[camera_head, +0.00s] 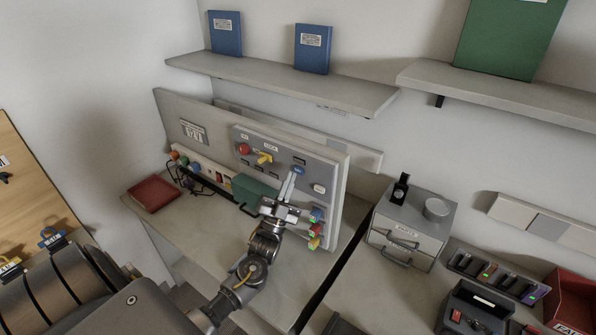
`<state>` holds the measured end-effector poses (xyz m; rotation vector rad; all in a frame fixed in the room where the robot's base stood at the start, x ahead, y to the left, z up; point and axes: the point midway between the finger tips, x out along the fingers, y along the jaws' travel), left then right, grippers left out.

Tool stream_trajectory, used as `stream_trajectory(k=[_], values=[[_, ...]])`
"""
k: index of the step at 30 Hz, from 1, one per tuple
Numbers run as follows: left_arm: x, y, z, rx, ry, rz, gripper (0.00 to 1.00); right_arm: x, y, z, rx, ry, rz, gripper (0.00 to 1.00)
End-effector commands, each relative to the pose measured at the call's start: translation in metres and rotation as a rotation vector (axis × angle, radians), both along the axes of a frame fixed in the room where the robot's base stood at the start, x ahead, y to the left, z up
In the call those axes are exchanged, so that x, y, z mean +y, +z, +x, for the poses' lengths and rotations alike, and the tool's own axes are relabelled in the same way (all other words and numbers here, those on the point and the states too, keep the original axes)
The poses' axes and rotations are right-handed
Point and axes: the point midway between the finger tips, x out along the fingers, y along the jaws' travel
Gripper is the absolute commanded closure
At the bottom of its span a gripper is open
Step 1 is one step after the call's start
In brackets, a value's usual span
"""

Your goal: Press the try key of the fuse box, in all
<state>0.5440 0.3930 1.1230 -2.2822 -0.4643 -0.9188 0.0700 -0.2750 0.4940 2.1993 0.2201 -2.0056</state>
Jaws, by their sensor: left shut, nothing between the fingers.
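The fuse box (318,173) appears to be the grey panel on the upright board above the left bench. It carries a red knob (243,149), a yellow lever (265,158), a blue key (298,169) and a white key (319,188). The key labels are too small to read, so I cannot tell surely which is the try key. My left gripper (291,178) is shut and empty, its fingertips at the lower edge of the blue key. Whether they touch it I cannot tell. My right gripper is out of view.
Coloured plugs (315,229) sit at the board's lower right. A green box (255,192) and red book (154,193) lie on the bench. A grey drawer unit (410,225) stands to the right, beside a charger row (495,277). A shelf (285,83) hangs above.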

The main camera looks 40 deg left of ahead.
Motion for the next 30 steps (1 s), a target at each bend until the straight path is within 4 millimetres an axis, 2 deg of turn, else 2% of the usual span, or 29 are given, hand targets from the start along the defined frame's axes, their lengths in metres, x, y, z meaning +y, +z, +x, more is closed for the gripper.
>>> stream_trajectory(k=[30], values=[[0.0002, 0.0, 0.0089, 0.0, 0.0, 0.0, 1.0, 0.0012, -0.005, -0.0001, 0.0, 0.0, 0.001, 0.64]])
